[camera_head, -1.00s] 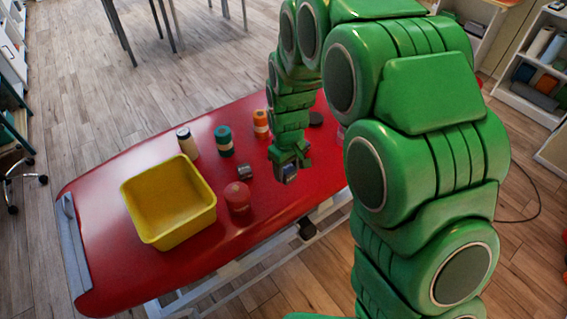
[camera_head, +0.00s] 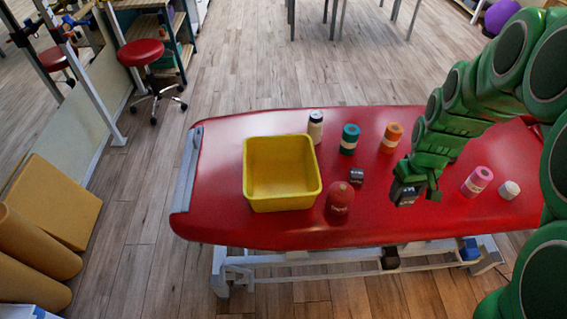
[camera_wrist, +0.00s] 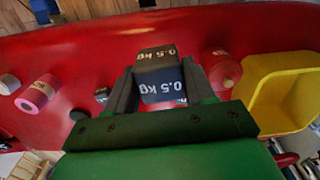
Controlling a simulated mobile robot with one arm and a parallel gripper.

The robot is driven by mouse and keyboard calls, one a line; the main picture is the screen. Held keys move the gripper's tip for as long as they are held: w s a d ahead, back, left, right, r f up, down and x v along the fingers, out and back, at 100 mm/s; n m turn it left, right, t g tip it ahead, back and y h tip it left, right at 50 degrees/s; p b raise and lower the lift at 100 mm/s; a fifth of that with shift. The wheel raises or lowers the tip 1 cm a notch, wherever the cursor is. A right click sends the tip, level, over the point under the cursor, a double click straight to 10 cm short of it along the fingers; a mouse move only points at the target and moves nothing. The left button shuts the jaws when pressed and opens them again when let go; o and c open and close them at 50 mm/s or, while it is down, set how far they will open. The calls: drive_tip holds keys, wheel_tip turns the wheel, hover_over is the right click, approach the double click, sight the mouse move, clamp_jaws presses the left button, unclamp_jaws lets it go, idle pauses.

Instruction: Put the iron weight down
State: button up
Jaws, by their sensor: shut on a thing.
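The iron weight (camera_wrist: 160,72) is a dark cube with white "0.5 kg" lettering. In the wrist view it sits between the two fingers of my gripper (camera_wrist: 158,88), which is shut on it. In the head view my gripper (camera_head: 412,192) holds the dark weight (camera_head: 405,194) over the red couch (camera_head: 290,228). It is to the right of the red ball-like object (camera_head: 340,197) and left of the pink roll (camera_head: 477,181). The gap between weight and couch is hard to judge. A similar small dark block (camera_head: 356,176) lies on the couch behind the red object.
A yellow bin (camera_head: 282,204) stands on the left of the couch and looks empty. A white-topped bottle (camera_head: 315,127), a teal roll (camera_head: 349,139) and an orange roll (camera_head: 391,138) stand along the back. A white object (camera_head: 509,190) is at right. The couch's left end is clear.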

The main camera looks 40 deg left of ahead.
drive_tip(key=shift+r, duration=0.65)
drive_tip(key=shift+a+r, duration=0.25)
drive_tip(key=s+a+n, duration=0.1)
drive_tip(key=a+n, duration=0.3)
drive_tip(key=a, duration=1.2)
drive_tip(key=n, duration=0.4)
hover_over(288, 189)
wheel_tip(288, 189, down, 6)
drive_tip(key=shift+f, duration=5.7)
drive_tip(key=shift+f, duration=0.15)
drive_tip(key=o, duration=1.5)
drive_tip(key=shift+c, duration=0.2)
